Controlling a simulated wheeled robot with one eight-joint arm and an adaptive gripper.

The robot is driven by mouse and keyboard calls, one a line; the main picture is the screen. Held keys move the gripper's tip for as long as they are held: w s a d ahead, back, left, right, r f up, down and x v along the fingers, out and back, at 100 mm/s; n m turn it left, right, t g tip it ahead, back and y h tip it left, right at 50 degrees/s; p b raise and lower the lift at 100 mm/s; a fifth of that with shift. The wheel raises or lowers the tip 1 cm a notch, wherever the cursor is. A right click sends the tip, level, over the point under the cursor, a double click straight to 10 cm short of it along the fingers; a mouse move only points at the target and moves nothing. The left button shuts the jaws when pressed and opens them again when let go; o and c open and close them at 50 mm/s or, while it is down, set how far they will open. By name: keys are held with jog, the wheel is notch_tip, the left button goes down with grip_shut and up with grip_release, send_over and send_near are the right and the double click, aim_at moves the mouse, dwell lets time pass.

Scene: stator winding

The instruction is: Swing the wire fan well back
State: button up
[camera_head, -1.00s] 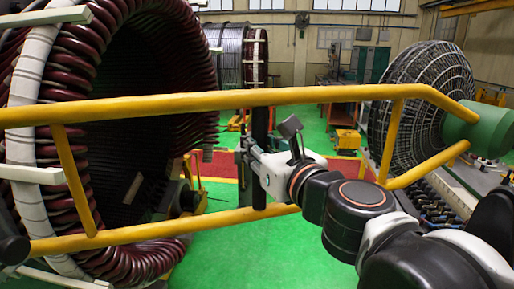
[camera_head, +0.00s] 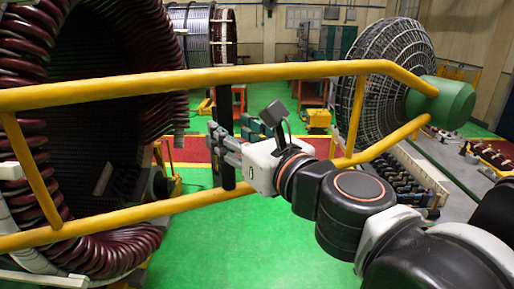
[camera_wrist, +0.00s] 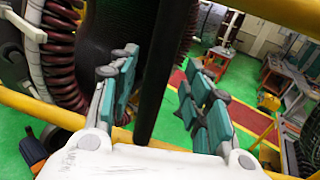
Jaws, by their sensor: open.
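The wire fan (camera_head: 380,85) is a large round wire-mesh cage with a green hub (camera_head: 440,102), at the right in the head view. A yellow tubular frame (camera_head: 300,71) runs from the hub area leftward across the view. A black upright bar (camera_head: 223,110) joins its upper and lower tubes. My gripper (camera_head: 222,145) is at this bar in the head view. In the wrist view the bar (camera_wrist: 160,70) passes between the spread green-padded fingers of my gripper (camera_wrist: 162,85), with gaps visible. I cannot tell if either finger touches it.
A huge stator with dark red coils (camera_head: 25,95) fills the left. A second coil drum (camera_head: 200,35) stands behind. Orange-brown stands (camera_head: 312,93) and a yellow box (camera_head: 318,118) are farther back. The green floor (camera_head: 270,245) below the frame is clear.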

jog(key=v, duration=0.7)
jog(key=shift+s+d, duration=0.2)
jog(key=shift+s, duration=0.1)
jog(key=d+f+n+g+h+b, duration=0.2)
jog(key=f+n+b, duration=0.8)
jog(key=f, duration=0.8)
jog(key=d+f+n+g+h+b, duration=0.1)
jog(key=d+f+n+g+b, duration=0.2)
jog(key=f+n+b, duration=1.1)
jog(key=s+d+f+n+g+h+b, duration=0.1)
jog(key=d+f+b, duration=0.3)
jog(key=f, duration=0.5)
jog(key=s+d+f+n+g+h+b, duration=0.1)
jog(key=d+f, duration=0.4)
jog(key=f, duration=0.5)
jog(key=s+d+f+n+g+h+b, duration=0.1)
jog(key=d+f+n+h+b, duration=0.2)
jog(key=f, duration=0.6)
jog(key=d+h+b, duration=0.2)
jog(key=b, duration=0.1)
jog(key=shift+d+f+b, duration=0.2)
jog(key=shift+f+b, duration=0.1)
jog(key=shift+f, duration=0.1)
